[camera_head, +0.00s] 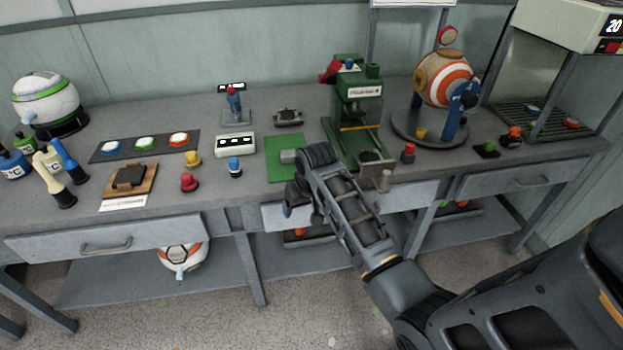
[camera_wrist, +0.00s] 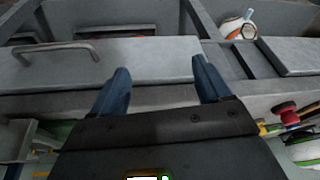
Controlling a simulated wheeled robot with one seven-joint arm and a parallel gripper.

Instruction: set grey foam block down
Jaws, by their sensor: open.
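My gripper (camera_head: 296,200) is in front of the bench's front edge, beside the green mat (camera_head: 279,172). In the wrist view my gripper (camera_wrist: 160,78) has its two blue fingers wide apart, with nothing between them. A small light-grey piece (camera_head: 289,156) lies on the right part of the green mat, just behind my wrist, and appears to be the grey foam block. My arm hides part of its surroundings. It cannot be made out in the wrist view.
A green press (camera_head: 356,105) stands right of the mat. A white switch box (camera_head: 236,146) and a blue-topped button (camera_head: 235,168) are to its left. Below the bench top are drawers; one drawer front (camera_wrist: 150,62) fills the wrist view behind my fingers.

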